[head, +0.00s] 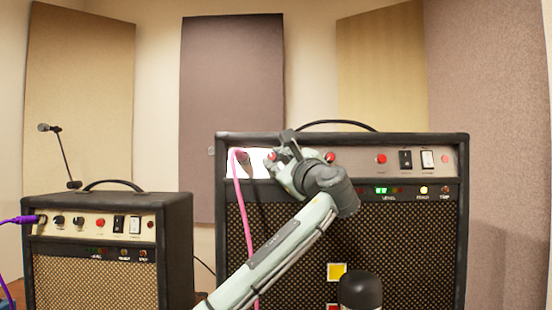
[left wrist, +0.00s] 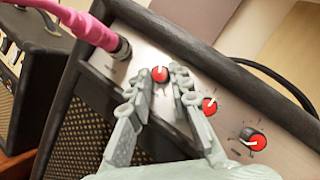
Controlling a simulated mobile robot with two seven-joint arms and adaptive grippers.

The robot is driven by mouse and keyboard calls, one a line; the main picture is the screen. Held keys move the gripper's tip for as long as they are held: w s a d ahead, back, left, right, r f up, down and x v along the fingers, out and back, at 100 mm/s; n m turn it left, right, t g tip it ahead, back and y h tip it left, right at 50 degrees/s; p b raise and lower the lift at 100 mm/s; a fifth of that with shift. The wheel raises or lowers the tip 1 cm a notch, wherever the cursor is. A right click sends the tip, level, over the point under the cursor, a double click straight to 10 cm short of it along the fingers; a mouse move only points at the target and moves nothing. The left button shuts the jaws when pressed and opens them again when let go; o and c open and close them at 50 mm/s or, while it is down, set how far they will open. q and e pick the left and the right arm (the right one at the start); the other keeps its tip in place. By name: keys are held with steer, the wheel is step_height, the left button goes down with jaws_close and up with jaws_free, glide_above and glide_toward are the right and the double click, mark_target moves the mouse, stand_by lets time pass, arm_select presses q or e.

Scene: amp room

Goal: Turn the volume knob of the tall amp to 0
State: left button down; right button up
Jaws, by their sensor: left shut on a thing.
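The tall amp (head: 345,140) stands at the centre right of the head view, with red knobs along its pale top panel. Its leftmost red knob (head: 271,156) is beside the pink cable's plug and also shows in the left wrist view (left wrist: 160,74), with a white pointer mark. My left gripper (head: 283,152) is at the panel; in the left wrist view its fingers (left wrist: 161,76) are on either side of this knob, closed on it. Two more red knobs (left wrist: 208,105) (left wrist: 254,139) are to its right. The knob labels are too small to read.
The pink cable (head: 238,200) hangs down the tall amp's left front. A smaller amp (head: 165,210) with a purple cable (head: 20,220) stands at the left. A microphone (head: 44,127) is behind it. Switches (head: 405,160) are on the tall amp's right panel.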

stand_by(0.3)
arm_select(q)
steer(key=c, duration=1.4)
jaws_free()
